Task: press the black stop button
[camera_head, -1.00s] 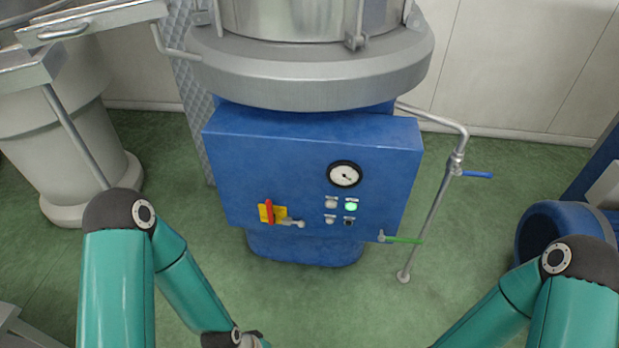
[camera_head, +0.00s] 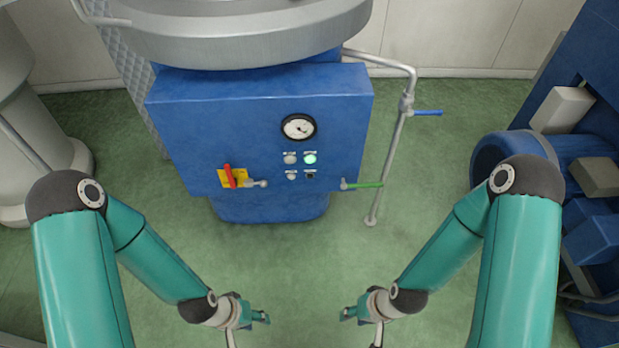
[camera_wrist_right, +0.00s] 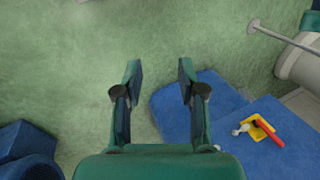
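The black stop button (camera_head: 310,175) is a small dark button on the front of the blue machine cabinet (camera_head: 240,130). It sits at the lower right of a group of small buttons, under the lit green button (camera_head: 310,158). My right gripper (camera_head: 346,314) is below and in front of the cabinet, apart from it. In the right wrist view my right gripper (camera_wrist_right: 159,78) is open with nothing between its fingers; the button does not show there. My left gripper (camera_head: 266,317) hangs left of the right one, apart from the cabinet; its opening is unclear.
A round gauge (camera_head: 298,127) is above the buttons. A red handle on a yellow plate (camera_head: 232,178) is left of them. A green lever (camera_head: 365,185) and a pipe with a blue lever (camera_head: 428,113) are to the right. Blue machinery (camera_head: 520,155) stands far right. Floor in front is clear.

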